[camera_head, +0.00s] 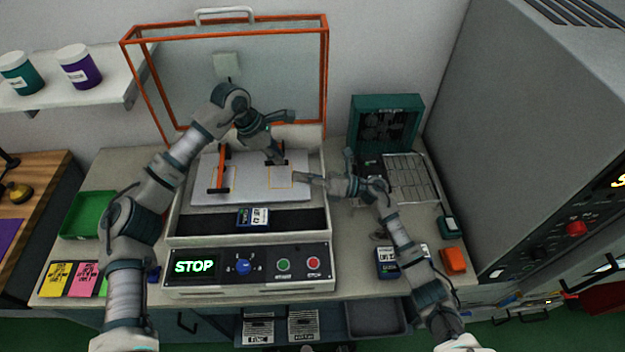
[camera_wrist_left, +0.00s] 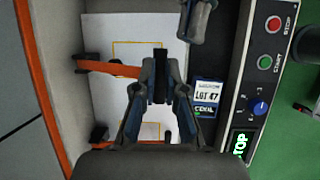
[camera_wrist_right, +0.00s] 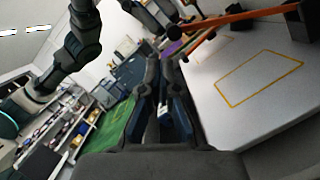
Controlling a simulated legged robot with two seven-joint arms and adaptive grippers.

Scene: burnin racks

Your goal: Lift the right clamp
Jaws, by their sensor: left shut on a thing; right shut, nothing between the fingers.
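The right clamp has an orange bar (camera_wrist_left: 115,69) with a black block at its far end, and runs across the pale plate (camera_wrist_left: 103,30). My left gripper (camera_head: 279,161) is shut on the bar's near end; it also shows in the left wrist view (camera_wrist_left: 160,82). In the head view my left gripper and arm hide most of this clamp. The left clamp (camera_head: 221,168) lies across the plate's left side. My right gripper (camera_head: 299,177) is shut and empty over the plate's right edge, just right of the left gripper; it also shows in the right wrist view (camera_wrist_right: 164,105).
A labelled device (camera_head: 252,218) lies on the black strip before the plate. The control panel (camera_head: 205,253) reads STOP. The raised orange-framed lid (camera_head: 326,75) stands behind. A green tray (camera_head: 84,213) is at left; a teal fan unit (camera_head: 386,122) and wire rack (camera_head: 412,178) are at right.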

